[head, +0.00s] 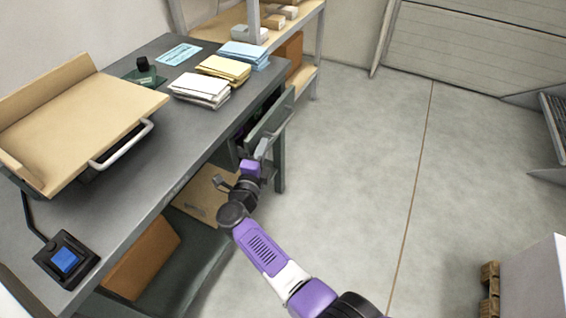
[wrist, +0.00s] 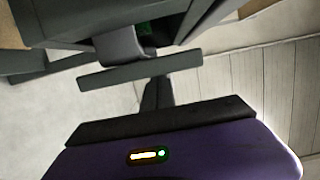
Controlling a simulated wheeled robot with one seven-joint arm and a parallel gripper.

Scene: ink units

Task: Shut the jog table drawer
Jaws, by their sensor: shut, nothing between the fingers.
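The jog table (head: 150,175) is a dark grey bench on the left of the head view. Its drawer (head: 270,117) stands pulled out under the far right part of the top, with a pale bar handle (head: 283,124) on its grey-green front. Inside it is dark, with a small purplish patch. My gripper (head: 263,147) is shut and empty, at the near end of the drawer front; whether it touches is unclear.
Paper stacks (head: 202,89), a wooden tray (head: 75,115) with a metal handle and a blue-screened device (head: 66,261) sit on the bench. Cardboard boxes (head: 143,258) are below. A shelf (head: 300,45) stands behind.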

